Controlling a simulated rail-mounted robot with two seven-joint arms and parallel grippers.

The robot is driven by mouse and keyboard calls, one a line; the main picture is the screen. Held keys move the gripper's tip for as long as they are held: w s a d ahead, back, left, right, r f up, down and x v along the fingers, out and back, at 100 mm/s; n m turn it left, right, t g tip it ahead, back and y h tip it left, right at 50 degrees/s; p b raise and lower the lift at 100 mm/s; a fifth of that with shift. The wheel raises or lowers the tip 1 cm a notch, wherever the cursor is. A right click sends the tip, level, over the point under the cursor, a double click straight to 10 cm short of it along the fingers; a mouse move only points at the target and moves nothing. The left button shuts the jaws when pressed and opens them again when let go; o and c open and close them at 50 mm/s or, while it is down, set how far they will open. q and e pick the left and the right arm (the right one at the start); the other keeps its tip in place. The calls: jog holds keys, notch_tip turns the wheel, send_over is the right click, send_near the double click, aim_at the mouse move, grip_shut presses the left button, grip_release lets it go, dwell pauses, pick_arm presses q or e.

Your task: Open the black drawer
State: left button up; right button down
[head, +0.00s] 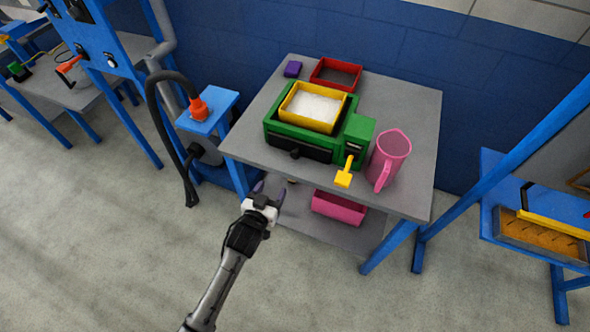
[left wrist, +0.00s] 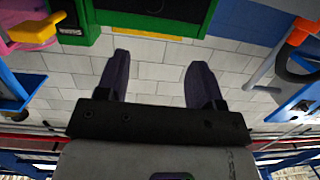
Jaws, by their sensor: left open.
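The black drawer (head: 302,149) sits in the front of a green machine (head: 359,128) on the grey table and looks shut, with a small dark knob (head: 295,153) on its face. In the left wrist view, part of the dark drawer front (left wrist: 165,6) shows at the top edge, inside its green frame. My left gripper (head: 269,190) is in front of the table's near edge, to the lower left of the drawer and apart from it. Its two purple fingers (left wrist: 160,78) are spread with nothing between them. My right gripper does not show.
A yellow tray of white grains (head: 313,105) sits on the machine. A yellow lever (head: 344,178) sticks out at its right front, beside a pink pitcher (head: 390,158). A red tray (head: 336,73) stands behind. A pink bin (head: 340,207) is on the lower shelf.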

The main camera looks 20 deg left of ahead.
aim_at(294, 157)
pick_arm(q)
jog(key=shift+t+h, duration=0.3)
jog(key=shift+t, duration=0.6)
jog(key=w+f+b, duration=0.1)
jog(key=w+b, duration=0.1)
jog(key=w, duration=0.3)
jog(key=w+f+b, duration=0.1)
jog(key=w+b, duration=0.2)
jog(key=w, duration=0.3)
jog(key=w+d+f+b, duration=0.1)
jog(key=w+b, duration=0.1)
jog(key=w, duration=0.4)
jog(key=shift+d, duration=0.1)
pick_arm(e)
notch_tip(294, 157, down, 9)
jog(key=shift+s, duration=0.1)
